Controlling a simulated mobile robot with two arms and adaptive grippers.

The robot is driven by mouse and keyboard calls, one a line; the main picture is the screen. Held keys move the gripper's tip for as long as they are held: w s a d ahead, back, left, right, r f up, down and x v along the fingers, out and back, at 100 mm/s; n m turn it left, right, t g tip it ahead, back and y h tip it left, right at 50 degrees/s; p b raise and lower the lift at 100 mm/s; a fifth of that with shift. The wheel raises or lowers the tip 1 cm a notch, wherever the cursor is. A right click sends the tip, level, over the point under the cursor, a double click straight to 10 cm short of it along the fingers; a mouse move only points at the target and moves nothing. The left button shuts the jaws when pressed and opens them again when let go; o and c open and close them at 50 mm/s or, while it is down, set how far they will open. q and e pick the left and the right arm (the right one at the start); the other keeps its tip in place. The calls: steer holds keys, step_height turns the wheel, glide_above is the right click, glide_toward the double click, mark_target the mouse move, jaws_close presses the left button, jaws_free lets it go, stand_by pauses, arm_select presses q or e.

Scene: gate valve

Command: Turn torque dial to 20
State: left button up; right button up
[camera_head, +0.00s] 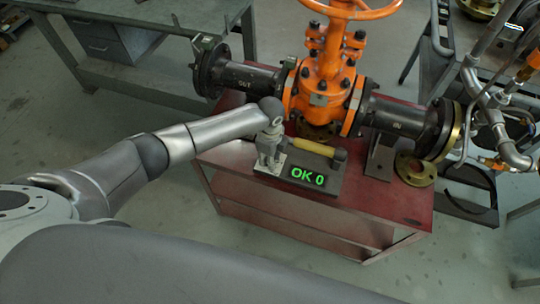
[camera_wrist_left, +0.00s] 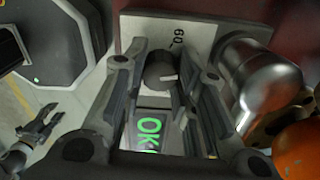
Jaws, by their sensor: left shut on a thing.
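The torque dial (camera_wrist_left: 159,71) is a dark round knob with a white pointer mark, on a pale plate (camera_wrist_left: 135,32) with a printed "60". In the head view my left gripper (camera_head: 268,158) is over the left end of the dial box and hides the knob. In the left wrist view the fingers of my left gripper (camera_wrist_left: 167,68) are on both sides of the knob, shut on it. The display (camera_head: 307,177) reads "OK 0" in green; part of it shows between the fingers. A small dark gripper (camera_wrist_left: 42,122), seemingly my right, appears far off; its jaw state is unclear.
A brass flange ring (camera_head: 415,170) lies to the right. The table's front right is clear.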

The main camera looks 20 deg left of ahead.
arm_select(q)
steer(key=m, duration=0.3)
steer(key=shift+m, duration=0.3)
steer(key=shift+d+m, duration=0.1)
steer(key=shift+m, duration=1.8)
steer(key=o, duration=1.1)
steer(key=shift+c, duration=0.2)
steer(key=shift+r, duration=0.1)
step_height(320, 180, up, 12)
